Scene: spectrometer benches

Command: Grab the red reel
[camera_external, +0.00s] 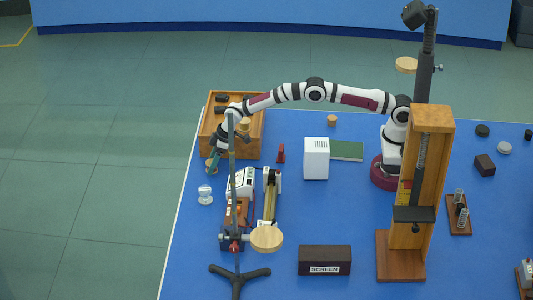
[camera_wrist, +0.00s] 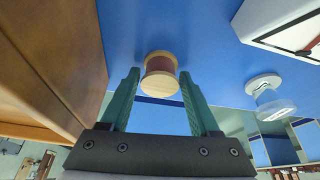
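The red reel (camera_wrist: 162,64) has pale wooden flanges and a dark reddish wound middle. In the wrist view it stands between the tips of my gripper's green fingers (camera_wrist: 159,76), with a small gap showing on each side. My gripper is open. In the external view my gripper (camera_external: 214,160) is low at the table's left side, and the reel (camera_external: 210,167) shows partly beside the fingers, just in front of the wooden box. Whether the fingers touch the reel cannot be told from there.
A wooden box (camera_external: 207,140) with dark pieces stands right behind my gripper; its wall (camera_wrist: 75,50) fills the left of the wrist view. A clear-and-white spool (camera_external: 205,195) stands in front. A white instrument (camera_external: 241,182) and a metal stand (camera_external: 233,215) are close on the right.

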